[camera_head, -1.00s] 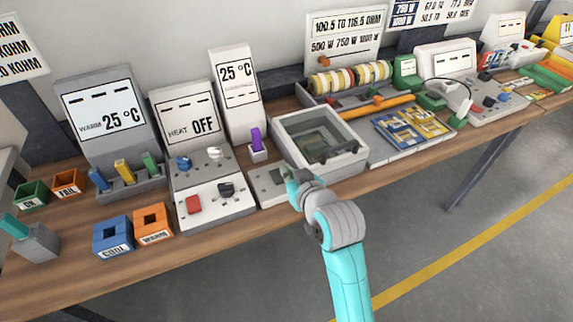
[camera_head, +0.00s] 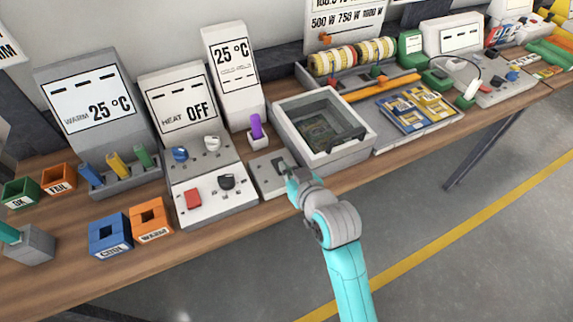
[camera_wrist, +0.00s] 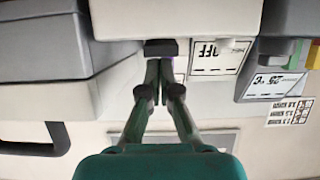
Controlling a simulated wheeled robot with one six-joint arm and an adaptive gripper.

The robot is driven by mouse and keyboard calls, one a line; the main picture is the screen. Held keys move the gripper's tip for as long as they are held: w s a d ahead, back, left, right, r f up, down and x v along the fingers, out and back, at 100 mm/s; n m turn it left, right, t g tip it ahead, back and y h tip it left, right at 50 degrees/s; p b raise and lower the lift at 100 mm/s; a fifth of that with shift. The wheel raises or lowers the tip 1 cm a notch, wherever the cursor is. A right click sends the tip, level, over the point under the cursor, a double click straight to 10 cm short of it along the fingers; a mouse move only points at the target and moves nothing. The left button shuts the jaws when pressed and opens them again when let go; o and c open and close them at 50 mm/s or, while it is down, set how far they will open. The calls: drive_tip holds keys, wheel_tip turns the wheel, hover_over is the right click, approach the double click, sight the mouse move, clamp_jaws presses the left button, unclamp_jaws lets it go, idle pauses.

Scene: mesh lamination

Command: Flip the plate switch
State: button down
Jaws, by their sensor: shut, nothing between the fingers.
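A dark switch (camera_head: 279,163) sits on a small light-grey panel (camera_head: 264,181), between the white control box and the open grey tray. I take it to be the plate switch. My gripper (camera_head: 290,172) is at the panel's right part, close beside the switch, and partly hides it. In the wrist view, my gripper (camera_wrist: 160,66) has its fingertips together with nothing between them. They point at a dark block (camera_wrist: 160,47), probably the switch; whether they touch it I cannot tell. The heat display (camera_head: 183,110) reads OFF.
The grey tray (camera_head: 370,151) stands right of the panel. The white control box (camera_head: 212,211) with red button (camera_head: 193,199) and black knob (camera_head: 227,182) stands left. A purple piece (camera_head: 256,126) stands in a holder behind the panel. Floor in front is open.

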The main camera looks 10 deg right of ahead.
drive_tip(key=shift+f, duration=0.1)
drive_tip(key=shift+s+f, duration=0.15)
drive_tip(key=shift+f, duration=0.2)
drive_tip(key=shift+r, duration=0.25)
drive_tip(key=shift+r, duration=0.65)
